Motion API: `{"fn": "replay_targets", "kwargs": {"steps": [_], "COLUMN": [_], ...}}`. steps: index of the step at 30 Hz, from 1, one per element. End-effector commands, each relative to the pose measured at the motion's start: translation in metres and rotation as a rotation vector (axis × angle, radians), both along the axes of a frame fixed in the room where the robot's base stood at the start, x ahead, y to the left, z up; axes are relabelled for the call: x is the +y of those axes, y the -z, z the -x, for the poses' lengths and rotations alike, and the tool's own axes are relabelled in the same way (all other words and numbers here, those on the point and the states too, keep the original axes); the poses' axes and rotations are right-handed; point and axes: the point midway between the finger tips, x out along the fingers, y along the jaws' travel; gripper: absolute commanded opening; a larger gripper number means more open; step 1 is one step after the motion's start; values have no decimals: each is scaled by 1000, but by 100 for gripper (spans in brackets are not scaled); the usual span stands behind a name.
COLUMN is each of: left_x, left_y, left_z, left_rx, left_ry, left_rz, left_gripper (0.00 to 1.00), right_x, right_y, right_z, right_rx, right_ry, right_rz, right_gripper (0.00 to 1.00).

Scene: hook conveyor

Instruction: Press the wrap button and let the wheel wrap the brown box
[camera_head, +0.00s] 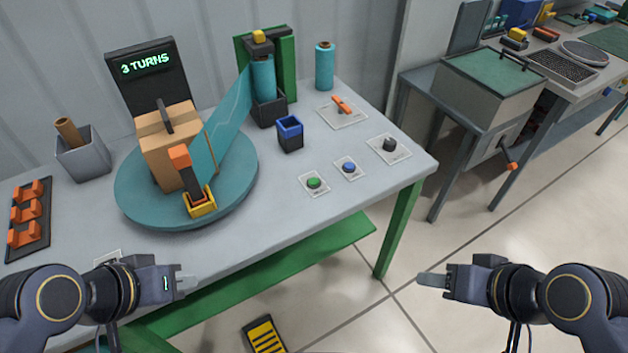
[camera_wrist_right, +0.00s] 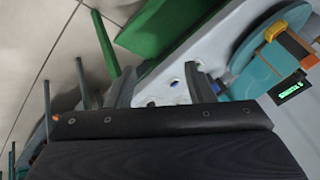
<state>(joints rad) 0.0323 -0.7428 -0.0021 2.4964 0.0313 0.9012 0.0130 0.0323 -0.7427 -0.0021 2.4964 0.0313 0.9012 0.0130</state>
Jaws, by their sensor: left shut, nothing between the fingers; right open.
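The brown box (camera_head: 168,143) stands on the teal round wheel (camera_head: 236,192), in front of a display (camera_head: 147,67) reading "3 TURNS". A sheet of teal film (camera_head: 222,125) stretches from the film roll (camera_head: 263,78) to the box's side. A green button (camera_head: 314,183) and a blue button (camera_head: 348,168) sit on small plates near the table's front right; their labels are too small to read. My left gripper (camera_head: 187,283) is shut and empty in front of the table's front edge. My right gripper (camera_head: 432,280) is open and empty, off the table to the right; its spread fingers show in the right wrist view (camera_wrist_right: 160,75).
A black knob (camera_head: 389,145), an orange switch (camera_head: 341,104), a blue-rimmed cup (camera_head: 290,137) and a spare roll (camera_head: 324,68) stand on the table. A grey bin (camera_head: 83,157) and a rack of orange clips (camera_head: 27,216) are at left. A yellow-striped pedal (camera_head: 264,336) lies on the floor.

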Motion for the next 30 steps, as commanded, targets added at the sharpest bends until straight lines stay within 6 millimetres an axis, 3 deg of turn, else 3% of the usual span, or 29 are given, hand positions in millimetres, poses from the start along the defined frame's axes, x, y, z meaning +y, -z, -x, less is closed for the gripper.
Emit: {"fn": "replay_targets", "kwargs": {"steps": [1,11,30], "left_x": [0,0,0], "left_y": [0,0,0], "left_z": [0,0,0], "left_rx": [0,0,0], "left_ry": [0,0,0], "left_rz": [0,0,0], "left_gripper": [0,0,0], "right_x": [0,0,0], "right_y": [0,0,0], "right_z": [0,0,0], "right_rx": [0,0,0], "right_ry": [0,0,0], "right_rz": [0,0,0], "right_gripper": [41,0,0]}}
